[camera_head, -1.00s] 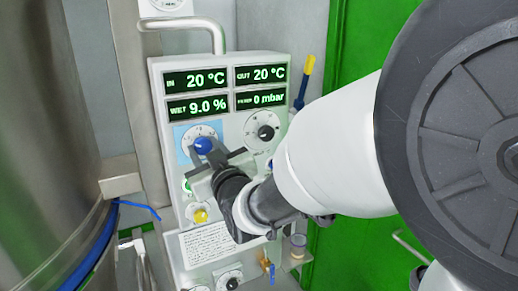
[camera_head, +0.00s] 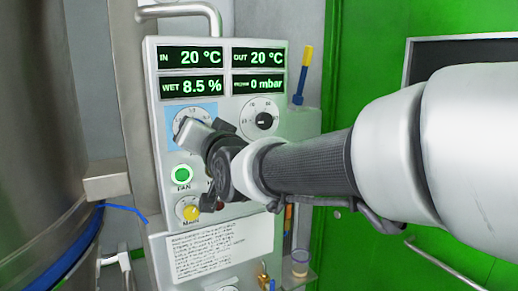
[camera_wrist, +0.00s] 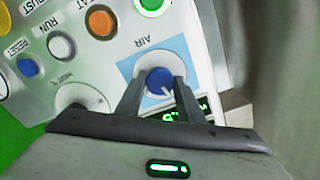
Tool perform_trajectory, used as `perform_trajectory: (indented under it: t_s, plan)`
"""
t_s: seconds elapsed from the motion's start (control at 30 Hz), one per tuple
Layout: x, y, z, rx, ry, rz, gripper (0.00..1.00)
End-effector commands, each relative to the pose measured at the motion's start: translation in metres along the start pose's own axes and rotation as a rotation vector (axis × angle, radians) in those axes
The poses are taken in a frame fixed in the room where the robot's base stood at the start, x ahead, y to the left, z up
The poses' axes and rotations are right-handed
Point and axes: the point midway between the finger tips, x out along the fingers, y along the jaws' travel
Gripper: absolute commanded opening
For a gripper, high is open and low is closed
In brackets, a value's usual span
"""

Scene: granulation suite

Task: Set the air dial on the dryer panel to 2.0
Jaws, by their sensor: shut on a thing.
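The dryer panel (camera_head: 230,134) is a white box with displays and knobs. Its air dial (camera_wrist: 158,80) is a blue knob on a light blue square, labelled AIR in the wrist view. My gripper (camera_wrist: 157,88) is shut on this knob, one finger on each side. In the head view my gripper (camera_head: 191,133) covers the knob, and only part of the dial's scale (camera_head: 192,112) shows above it. A white mark shows on the knob in the wrist view, but I cannot read its setting.
A black-knobbed dial (camera_head: 263,121) is right of the air dial. A green FAN button (camera_head: 182,174) and yellow knob (camera_head: 190,212) are below. The WET display (camera_head: 192,87) reads 8.5 %. A large steel vessel (camera_head: 45,150) stands left, with a green door (camera_head: 450,225) right.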

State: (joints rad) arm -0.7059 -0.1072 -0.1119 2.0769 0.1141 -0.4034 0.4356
Motion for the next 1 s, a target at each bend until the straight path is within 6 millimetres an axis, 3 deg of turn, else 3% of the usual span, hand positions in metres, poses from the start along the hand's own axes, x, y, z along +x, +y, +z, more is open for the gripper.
perform_trajectory:
  t_s: [0.4,0.97,1.0]
  plan:
    - [0.0001,0.0009,0.0024,0.202,-0.002,0.000,0.12]
    - [0.0001,-0.0006,0.0006,0.233,-0.002,0.000,0.12]
    - [0.0001,-0.0006,0.0006,0.233,-0.002,0.000,0.36]
